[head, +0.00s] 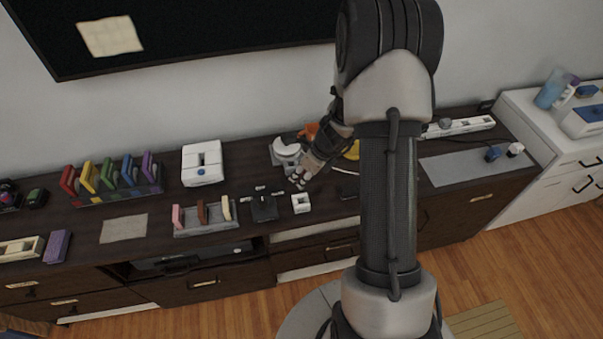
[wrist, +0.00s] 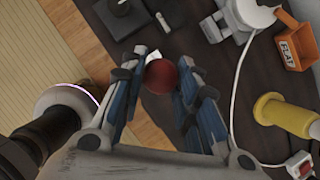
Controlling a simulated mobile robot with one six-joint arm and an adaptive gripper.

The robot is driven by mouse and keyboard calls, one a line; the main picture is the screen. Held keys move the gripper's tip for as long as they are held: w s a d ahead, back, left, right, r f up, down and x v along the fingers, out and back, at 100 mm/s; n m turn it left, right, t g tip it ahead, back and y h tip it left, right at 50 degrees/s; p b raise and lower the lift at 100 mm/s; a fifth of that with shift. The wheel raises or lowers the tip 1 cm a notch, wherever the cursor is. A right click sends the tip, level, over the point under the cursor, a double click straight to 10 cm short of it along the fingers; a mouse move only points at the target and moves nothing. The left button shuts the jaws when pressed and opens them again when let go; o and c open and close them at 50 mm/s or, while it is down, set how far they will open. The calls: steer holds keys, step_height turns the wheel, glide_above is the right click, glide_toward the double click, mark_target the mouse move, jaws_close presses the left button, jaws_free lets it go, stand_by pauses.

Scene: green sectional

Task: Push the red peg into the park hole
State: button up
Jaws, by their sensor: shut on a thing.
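The red peg (wrist: 161,77) shows in the wrist view as a round red top between my fingertips. My gripper (wrist: 160,84) is shut on it, one blue-grey finger on each side. The peg's lower part is hidden below its top. A small piece of white (wrist: 152,57) shows just behind the peg. In the head view my gripper (head: 299,179) is over the dark cabinet top, just behind a white block (head: 301,203) with a square opening. I cannot tell which opening is the park hole, or whether the peg touches one. The peg is not distinct in the head view.
A black box with a knob (head: 264,207) stands left of the white block. A white device (head: 286,153) and an orange tray (wrist: 290,45) are behind. A yellow spool (wrist: 283,115) and a white cable lie to the right in the wrist view. The cabinet's front edge is close.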

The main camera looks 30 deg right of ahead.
steer(key=shift+f+b, duration=2.65)
steer(key=shift+f, duration=0.3)
steer(key=shift+f+b, duration=2)
steer(key=shift+f, duration=0.25)
steer(key=o, duration=1)
steer(key=shift+r, duration=0.1)
steer(key=v, duration=1.2)
steer(key=shift+s, duration=0.1)
